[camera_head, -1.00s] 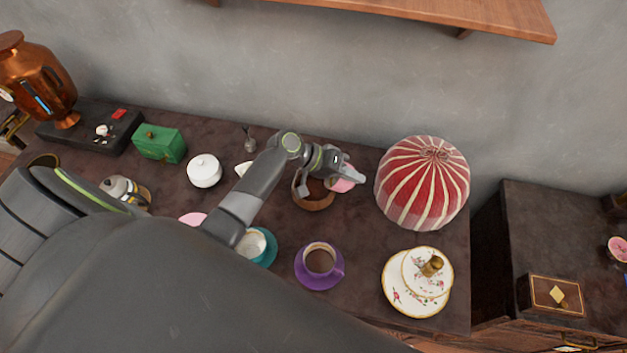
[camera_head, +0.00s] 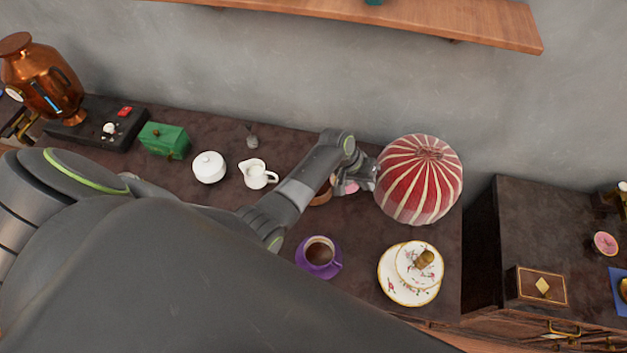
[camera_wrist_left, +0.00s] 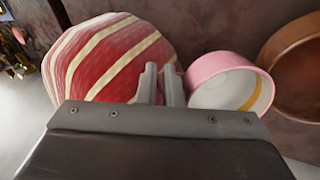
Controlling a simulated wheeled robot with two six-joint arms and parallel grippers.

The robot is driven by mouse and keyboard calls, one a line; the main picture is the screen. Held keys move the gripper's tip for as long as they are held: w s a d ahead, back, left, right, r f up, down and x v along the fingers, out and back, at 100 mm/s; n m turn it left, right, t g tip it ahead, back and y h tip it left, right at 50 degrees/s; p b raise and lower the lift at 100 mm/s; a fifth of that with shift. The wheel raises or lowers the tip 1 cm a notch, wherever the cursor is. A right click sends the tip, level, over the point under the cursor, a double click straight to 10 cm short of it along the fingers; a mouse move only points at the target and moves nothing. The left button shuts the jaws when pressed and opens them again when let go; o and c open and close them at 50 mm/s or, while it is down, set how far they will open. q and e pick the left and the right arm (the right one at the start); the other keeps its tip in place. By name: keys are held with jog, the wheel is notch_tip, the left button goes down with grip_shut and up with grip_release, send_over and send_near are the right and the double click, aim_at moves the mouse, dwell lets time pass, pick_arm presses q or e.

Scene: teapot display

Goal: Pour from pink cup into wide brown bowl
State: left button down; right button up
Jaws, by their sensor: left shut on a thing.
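The pink cup (camera_head: 351,188) is in my left gripper (camera_head: 361,184), between the wide brown bowl and the striped dome. In the left wrist view the fingers (camera_wrist_left: 162,82) are shut at the side of the pink cup (camera_wrist_left: 218,64). The handle between them is hard to make out. The cup's white inside faces this camera, with a yellow-brown band along one side. The wide brown bowl (camera_head: 323,197) is partly hidden behind my left arm. It also shows at the right edge of the left wrist view (camera_wrist_left: 283,62), beside the cup. My right gripper is out of view.
A red-and-cream striped dome (camera_head: 420,180) stands close to the gripper. A purple cup (camera_head: 320,252) of brown liquid, stacked floral plates (camera_head: 405,289), a white creamer (camera_head: 256,175) and a white lidded pot (camera_head: 209,167) stand around my arm.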

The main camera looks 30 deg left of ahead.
pick_arm(q)
jog(key=w+d+r+g+y+p, duration=0.2)
jog(key=d+r+y+p, duration=0.2)
jog(key=d+r+y, duration=0.1)
jog(key=shift+w+r, duration=0.2)
dwell(0.3)
dwell(0.7)
